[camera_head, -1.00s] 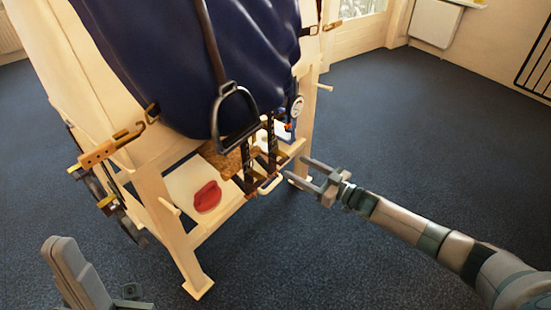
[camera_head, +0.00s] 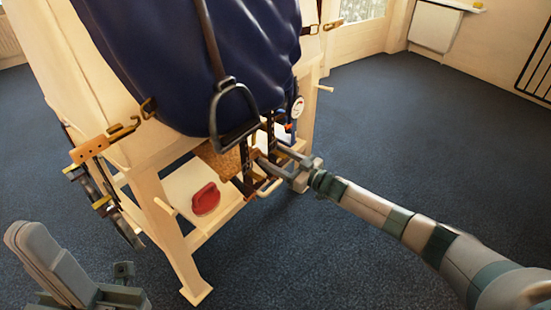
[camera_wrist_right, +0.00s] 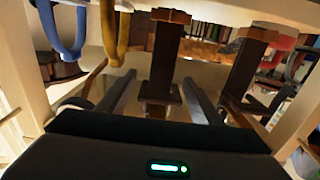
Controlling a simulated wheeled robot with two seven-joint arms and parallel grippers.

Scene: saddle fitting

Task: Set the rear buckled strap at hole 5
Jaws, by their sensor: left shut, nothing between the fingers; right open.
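Two dark straps hang below the blue saddle flap (camera_head: 200,70): a left one (camera_head: 247,165) and a right one (camera_head: 271,130). I cannot tell which is the rear one, and the holes are too small to read. My right gripper (camera_head: 260,161) is open at the straps. In the right wrist view its fingers (camera_wrist_right: 158,88) lie on either side of one dark strap (camera_wrist_right: 164,55), with gaps on both sides. The other strap (camera_wrist_right: 246,68) hangs right of the fingers. My left gripper (camera_head: 62,262) is shut and empty at the lower left, away from the straps.
A stirrup (camera_head: 235,115) hangs in front of the flap, close to the straps. The wooden stand (camera_head: 175,235) has a shelf with a red object (camera_head: 205,199). A round dial (camera_head: 298,106) sits right of the straps. The carpet (camera_head: 400,150) at right is clear.

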